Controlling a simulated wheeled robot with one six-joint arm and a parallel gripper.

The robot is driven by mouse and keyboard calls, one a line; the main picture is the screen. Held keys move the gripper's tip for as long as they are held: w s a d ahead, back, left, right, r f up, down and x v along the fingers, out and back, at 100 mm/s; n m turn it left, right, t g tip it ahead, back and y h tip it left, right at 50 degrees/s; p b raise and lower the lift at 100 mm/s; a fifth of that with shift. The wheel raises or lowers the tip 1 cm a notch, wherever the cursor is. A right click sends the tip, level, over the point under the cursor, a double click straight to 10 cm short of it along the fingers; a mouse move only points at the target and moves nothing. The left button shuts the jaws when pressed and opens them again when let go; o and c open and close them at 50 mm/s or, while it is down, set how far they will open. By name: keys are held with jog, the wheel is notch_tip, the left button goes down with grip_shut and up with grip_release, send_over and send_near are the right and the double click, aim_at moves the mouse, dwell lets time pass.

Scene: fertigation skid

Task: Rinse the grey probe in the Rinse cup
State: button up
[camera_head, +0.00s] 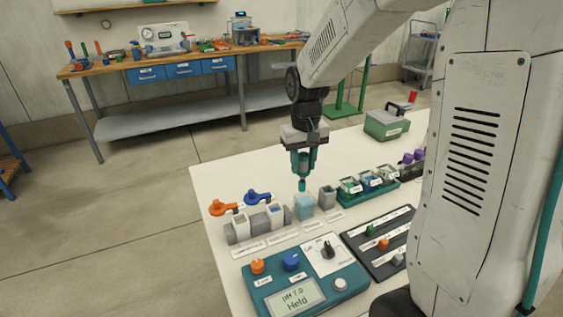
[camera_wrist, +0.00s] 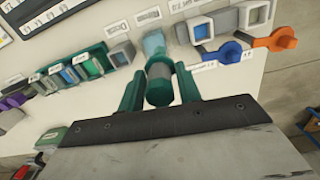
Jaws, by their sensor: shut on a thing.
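My gripper (camera_head: 303,158) is shut on the grey probe (camera_wrist: 159,72), which has a grey band and a teal-green end. The probe hangs roughly upright, its teal tip above the light blue translucent cup (camera_head: 304,208), apparently the Rinse cup. The tip looks at or just above the rim; the exact gap is unclear. In the wrist view the probe sits between both green fingers, and the blue cup (camera_wrist: 154,44) shows just beyond it. Its label is too small to read.
A grey cup (camera_head: 327,197) stands just right of the blue cup. Orange (camera_head: 222,208) and blue (camera_head: 257,197) handled items stand at grey holders on the left. A teal meter (camera_head: 300,285) in front reads "pH 7.0 Held". A green rack (camera_head: 372,190) of vials is on the right.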

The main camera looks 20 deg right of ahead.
jog(key=shift+d+f, duration=0.3)
jog(key=shift+d, duration=0.45)
jog(key=shift+a+f+n, duration=0.15)
jog(key=shift+f+n, duration=0.05)
jog(key=shift+n, duration=0.3)
notch_tip(320, 180, down, 8)
jog(key=shift+r, duration=0.2)
jog(key=shift+r, duration=0.1)
jog(key=shift+r, duration=0.75)
jog(key=shift+f, duration=0.1)
jog(key=shift+f, duration=0.75)
jog(key=shift+r, duration=0.85)
